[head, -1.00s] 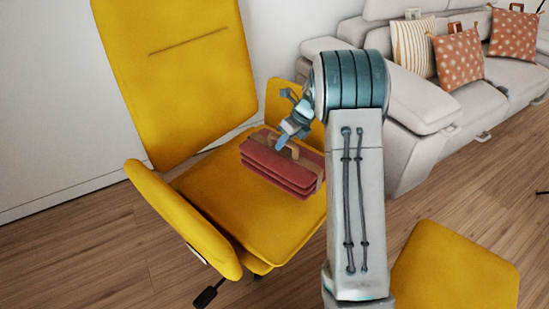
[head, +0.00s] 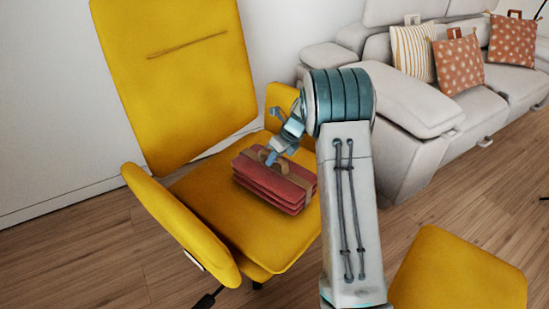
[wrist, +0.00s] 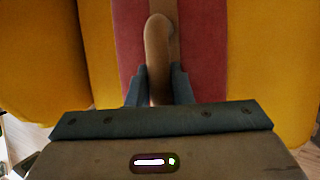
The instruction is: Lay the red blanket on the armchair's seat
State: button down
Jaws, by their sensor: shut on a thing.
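The red blanket (head: 272,184) is a folded bundle with a tan strap and a looped tan handle (head: 265,155). It is over the yellow seat (head: 215,190) of the armchair (head: 180,70), toward the right side. I cannot tell whether its underside touches the seat. My gripper (head: 276,156) is shut on the handle from above. In the wrist view the handle (wrist: 158,55) stands between my fingers (wrist: 158,88), with the red cloth (wrist: 203,50) below and yellow on both sides.
The armchair's near armrest (head: 180,225) rises at the left, and its far armrest (head: 283,97) is behind my gripper. A yellow footstool (head: 455,275) stands at the lower right. A light grey sofa (head: 400,120) with several cushions is at the right. Bare wood floor lies between.

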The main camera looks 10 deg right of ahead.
jog(key=c, duration=1.3)
grip_release()
jog(key=p+v, duration=0.4)
jog(key=v, duration=0.8)
jog(key=s+a+r+n+g+h, duration=0.1)
jog(key=s+a+r+n, duration=0.15)
jog(key=s+n, duration=0.5)
jog(key=s+a+r+n+h, duration=0.1)
jog(key=s+a+r+n, duration=0.15)
jog(key=s+n, duration=0.55)
jog(key=s+n+h, duration=0.2)
jog(key=s+n, duration=1.1)
jog(key=s, duration=0.5)
jog(key=shift+a+f, duration=0.2)
jog(key=shift+a, duration=0.1)
jog(key=shift+n, duration=0.25)
